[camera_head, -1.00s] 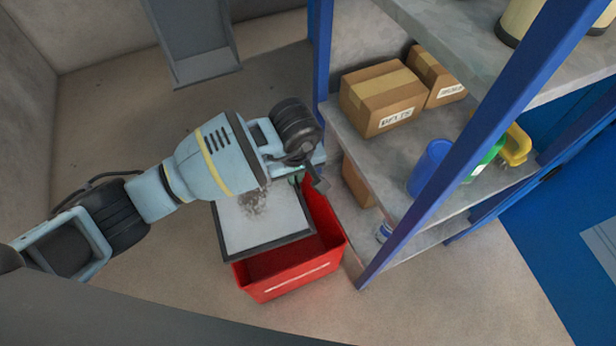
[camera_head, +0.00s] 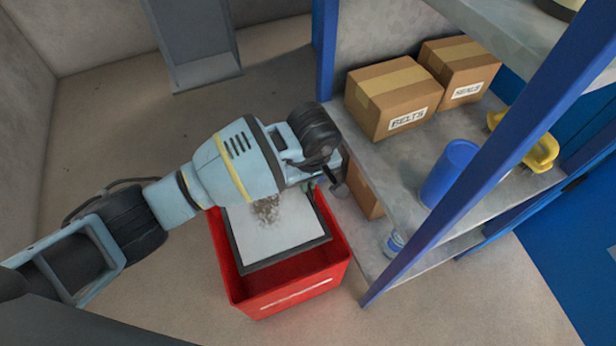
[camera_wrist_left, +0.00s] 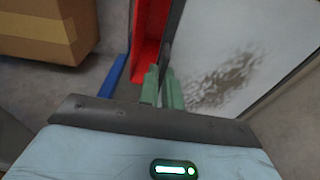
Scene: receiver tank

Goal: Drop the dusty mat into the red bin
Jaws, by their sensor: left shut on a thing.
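The dusty mat (camera_head: 283,236) is a pale panel with a dark border and a brown dirt patch. It is over the mouth of the red bin (camera_head: 290,296), whose red walls show around it in the head view. My left gripper (camera_head: 322,187) is shut on the mat's edge and partly hidden by its own wrist. In the left wrist view the green fingers (camera_wrist_left: 162,90) meet at the mat's dark rim, and the mat (camera_wrist_left: 225,60) fills the right side. A red wall of the bin (camera_wrist_left: 150,40) shows behind the fingers. My right gripper is not in view.
A blue-posted shelf (camera_head: 470,165) stands just right of the bin, with cartons (camera_head: 395,98), a blue container (camera_head: 449,172) and a yellow item (camera_head: 541,150). A small can (camera_head: 394,243) sits on the lower shelf. Floor left of the bin is clear.

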